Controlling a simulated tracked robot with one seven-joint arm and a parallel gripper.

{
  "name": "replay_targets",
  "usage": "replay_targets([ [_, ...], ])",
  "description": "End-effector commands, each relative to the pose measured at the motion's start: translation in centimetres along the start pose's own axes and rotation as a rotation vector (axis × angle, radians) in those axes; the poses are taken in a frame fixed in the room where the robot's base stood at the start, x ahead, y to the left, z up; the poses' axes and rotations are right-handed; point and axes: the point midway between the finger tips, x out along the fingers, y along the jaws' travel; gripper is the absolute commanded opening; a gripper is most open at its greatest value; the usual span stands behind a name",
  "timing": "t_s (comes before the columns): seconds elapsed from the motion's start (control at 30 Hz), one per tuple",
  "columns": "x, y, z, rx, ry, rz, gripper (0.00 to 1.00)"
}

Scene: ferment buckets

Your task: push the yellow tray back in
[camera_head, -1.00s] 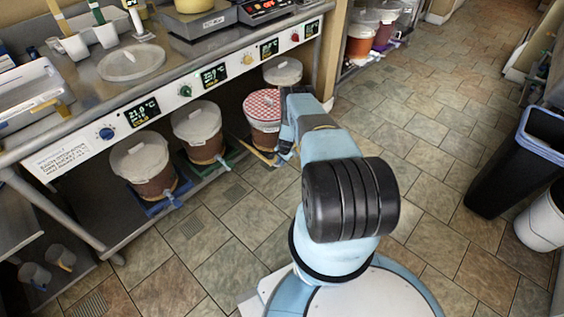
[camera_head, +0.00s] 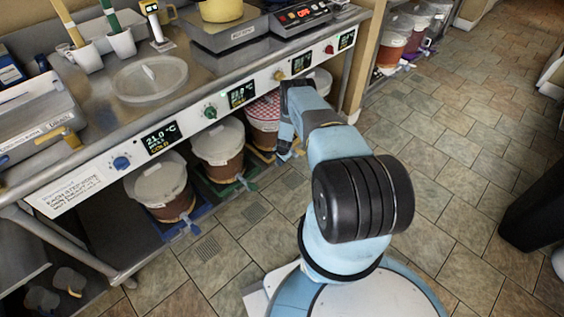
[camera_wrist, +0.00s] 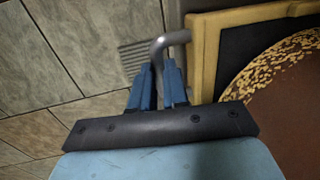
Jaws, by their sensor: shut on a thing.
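The yellow tray (camera_head: 263,154) lies low under the bench, beneath a reddish-brown bucket with a red checkered lid (camera_head: 262,114). The bench's front panel covers part of that lid. In the wrist view the tray's yellow rim (camera_wrist: 205,62) is at the upper right, with a bent grey handle (camera_wrist: 172,38) at its front. My gripper (camera_wrist: 157,84) is shut on the handle's end, just outside the rim. In the head view my gripper (camera_head: 284,143) is at the tray's front; my arm hides some of the tray and bucket.
Tiled floor (camera_head: 440,150) is free to the right; a black bin (camera_head: 535,215) stands there.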

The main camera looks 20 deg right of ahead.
Motion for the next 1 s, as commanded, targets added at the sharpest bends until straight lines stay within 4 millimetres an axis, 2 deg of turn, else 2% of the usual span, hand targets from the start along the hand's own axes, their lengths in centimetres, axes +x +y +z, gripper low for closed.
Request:
replay_targets([
  [0.5,-0.06,-0.49,0.05,-0.004,0.009,-0.006,0.00],
  [0.53,-0.07,-0.51,0.05,-0.004,0.009,-0.006,0.18],
  [0.77,-0.05,-0.37,0.08,-0.003,0.006,-0.004,0.40],
  [1.0,-0.01,-0.15,0.05,-0.001,0.005,-0.001,0.40],
])
